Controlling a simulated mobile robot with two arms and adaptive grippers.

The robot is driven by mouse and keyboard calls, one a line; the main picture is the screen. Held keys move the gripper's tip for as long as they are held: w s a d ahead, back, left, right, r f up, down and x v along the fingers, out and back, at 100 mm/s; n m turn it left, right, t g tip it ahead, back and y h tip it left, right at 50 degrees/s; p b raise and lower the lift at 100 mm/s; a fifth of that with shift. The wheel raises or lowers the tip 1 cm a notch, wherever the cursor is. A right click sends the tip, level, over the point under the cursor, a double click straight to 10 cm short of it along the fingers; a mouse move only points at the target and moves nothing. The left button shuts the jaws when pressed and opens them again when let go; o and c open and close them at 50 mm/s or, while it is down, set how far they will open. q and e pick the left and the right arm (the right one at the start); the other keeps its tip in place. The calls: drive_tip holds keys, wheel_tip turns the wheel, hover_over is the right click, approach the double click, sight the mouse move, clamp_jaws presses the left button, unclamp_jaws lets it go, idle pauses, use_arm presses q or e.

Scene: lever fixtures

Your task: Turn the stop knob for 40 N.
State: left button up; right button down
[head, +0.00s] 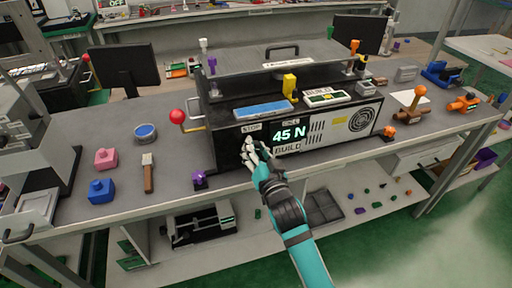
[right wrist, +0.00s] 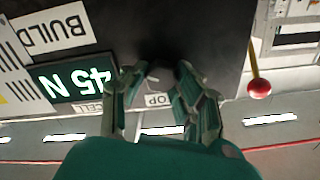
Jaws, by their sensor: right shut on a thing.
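The black machine (head: 225,148) stands on the bench, and its display (head: 289,134) reads 45 N. The display also shows upside down in the right wrist view (right wrist: 72,84). A STOP label (head: 251,128) sits left of the display, above my right gripper (head: 254,150). My right gripper is at the front panel under that label, its fingers closed around the stop knob. The knob is hidden by the fingers in the head view and hard to make out against the dark panel in the right wrist view, where the fingers (right wrist: 157,74) straddle it. My left gripper is not in view.
A red ball-ended lever (head: 177,116) sticks out at the machine's left. A purple piece (head: 199,178) lies at its front left corner. A brown-handled tool (head: 148,174), blue block (head: 101,191) and pink block (head: 106,159) lie farther left. A lower shelf (head: 290,222) holds small parts.

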drive_tip(key=shift+n+p, duration=0.9)
drive_tip(key=shift+n, duration=1.4)
drive_tip(key=c, duration=1)
unclamp_jaws()
